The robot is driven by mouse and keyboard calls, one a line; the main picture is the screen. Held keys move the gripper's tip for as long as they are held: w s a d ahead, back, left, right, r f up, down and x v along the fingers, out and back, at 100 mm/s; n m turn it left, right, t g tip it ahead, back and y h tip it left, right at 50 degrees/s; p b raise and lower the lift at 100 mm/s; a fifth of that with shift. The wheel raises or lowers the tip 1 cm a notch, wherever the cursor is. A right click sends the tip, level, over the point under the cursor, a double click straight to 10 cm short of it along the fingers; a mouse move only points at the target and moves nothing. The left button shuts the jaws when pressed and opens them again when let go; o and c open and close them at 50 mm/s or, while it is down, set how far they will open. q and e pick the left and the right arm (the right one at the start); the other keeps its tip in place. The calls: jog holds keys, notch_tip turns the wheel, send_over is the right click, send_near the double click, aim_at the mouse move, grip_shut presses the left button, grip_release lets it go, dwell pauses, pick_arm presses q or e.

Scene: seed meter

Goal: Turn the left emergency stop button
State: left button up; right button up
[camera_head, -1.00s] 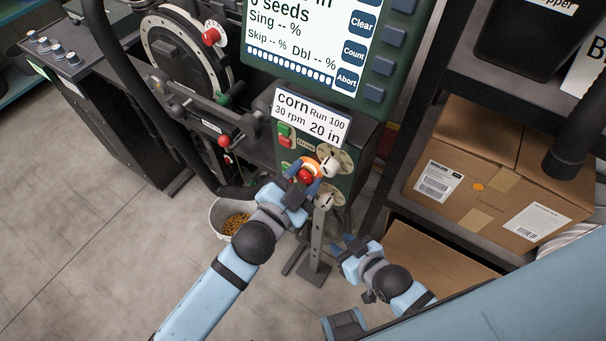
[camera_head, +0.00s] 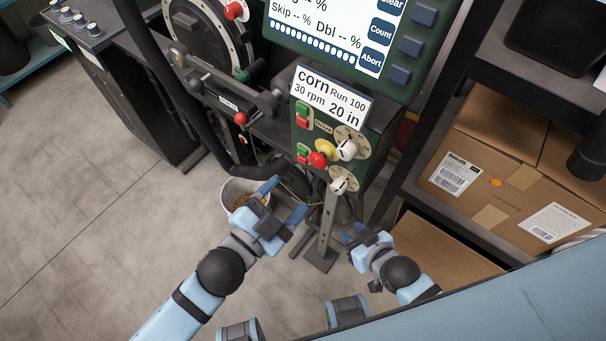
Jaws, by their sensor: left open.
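A red emergency stop button (camera_head: 317,160) with a yellow piece behind it sits on the green control panel (camera_head: 311,138), left of a pale dial. It is the only mushroom-shaped red button I see on this panel. My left gripper (camera_head: 284,198) is open and empty, below and left of the button and apart from it, with its blue fingers spread above the bucket. My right gripper (camera_head: 358,232) is right of the metal post and low, away from the panel; its fingers are small and I cannot tell their opening.
Green and red push buttons (camera_head: 302,115) and two pale dials (camera_head: 346,149) share the panel. A metal post (camera_head: 326,222) stands below it. A white bucket (camera_head: 229,186) with yellow grain is on the floor. Cardboard boxes (camera_head: 490,170) fill the shelf at right. Floor at left is clear.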

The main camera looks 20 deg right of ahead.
pick_arm(q)
jog(key=shift+v, duration=1.45)
pick_arm(e)
jog(key=shift+w+r, duration=0.1)
